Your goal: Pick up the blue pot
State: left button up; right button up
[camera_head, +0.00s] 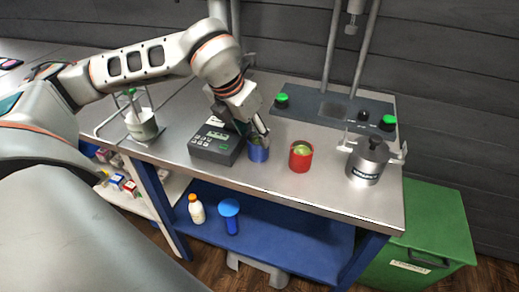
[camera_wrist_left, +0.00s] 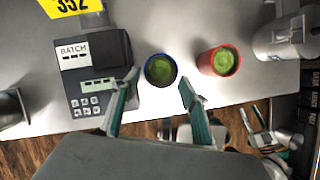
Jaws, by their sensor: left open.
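The blue pot (camera_head: 258,152) stands upright on the metal worktop (camera_head: 330,195), near its front edge, with green contents inside. It also shows in the left wrist view (camera_wrist_left: 160,70), just beyond and between my fingertips. My left gripper (camera_head: 257,133) is open above and beside the pot in the head view; its lower part partly covers the pot. In the left wrist view the two fingers (camera_wrist_left: 158,84) are spread apart with nothing held. I cannot tell whether a finger touches the pot.
A grey keypad device (camera_head: 217,142) stands close left of the pot. A red pot (camera_head: 301,156) with green contents stands to the right, and a metal canister (camera_head: 367,162) farther right. A blue lower shelf (camera_head: 270,232) holds bottles. A green bin (camera_head: 425,240) stands at the right.

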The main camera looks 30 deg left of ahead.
aim_at(258, 143)
pick_arm(q)
jog(key=shift+w+f, duration=0.1)
jog(key=shift+f, duration=0.35)
jog(key=shift+x, duration=2.25)
jog(key=c, duration=0.9)
jog(key=shift+o, duration=0.2)
jog(key=shift+r, duration=0.1)
jog(key=shift+r, duration=0.1)
notch_tip(258, 143, up, 20)
jog(key=p, duration=0.2)
